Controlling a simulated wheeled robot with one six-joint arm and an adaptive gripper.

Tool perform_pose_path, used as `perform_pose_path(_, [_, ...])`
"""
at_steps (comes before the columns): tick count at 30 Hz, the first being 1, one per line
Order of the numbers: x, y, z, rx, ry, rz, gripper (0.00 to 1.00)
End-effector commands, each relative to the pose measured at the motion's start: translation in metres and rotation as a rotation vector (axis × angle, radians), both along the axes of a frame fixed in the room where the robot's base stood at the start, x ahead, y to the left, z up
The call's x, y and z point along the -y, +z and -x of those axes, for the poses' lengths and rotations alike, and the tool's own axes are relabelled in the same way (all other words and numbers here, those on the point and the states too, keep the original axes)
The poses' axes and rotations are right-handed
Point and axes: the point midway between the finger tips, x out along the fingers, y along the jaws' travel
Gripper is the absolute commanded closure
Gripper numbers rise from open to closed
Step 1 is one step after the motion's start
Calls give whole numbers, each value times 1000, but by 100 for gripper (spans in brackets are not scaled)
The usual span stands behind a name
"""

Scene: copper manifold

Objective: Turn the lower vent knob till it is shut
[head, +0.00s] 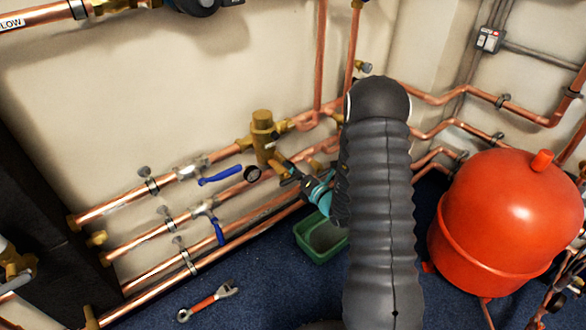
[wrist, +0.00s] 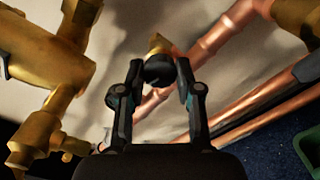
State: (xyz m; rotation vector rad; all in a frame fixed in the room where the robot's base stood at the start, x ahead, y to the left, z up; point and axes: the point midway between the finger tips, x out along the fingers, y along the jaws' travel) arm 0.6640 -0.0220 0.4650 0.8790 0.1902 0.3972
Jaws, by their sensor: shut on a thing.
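A dark round knob (wrist: 159,74) on a brass stem (wrist: 157,43) shows in the wrist view, in front of the wall among the copper pipes. My gripper (wrist: 159,66) has one finger on each side of this knob and is shut on it. In the head view my gripper (head: 290,172) reaches in to the pipework just right of the brass valve body (head: 264,138). There the knob is hidden or too small to make out, and my dark arm covers the pipes to the right. The knob's turn angle cannot be read.
A green tub (head: 316,256) stands on the floor below. A red tank (head: 505,220) is at the right. A red-handled wrench (head: 207,300) lies on the blue floor.

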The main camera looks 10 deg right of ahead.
Motion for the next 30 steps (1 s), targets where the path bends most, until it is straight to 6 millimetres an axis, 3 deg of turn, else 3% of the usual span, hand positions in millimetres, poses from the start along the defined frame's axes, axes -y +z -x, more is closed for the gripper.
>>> perform_pose_path(30, [1, 1, 0, -394, -4, -872, 100])
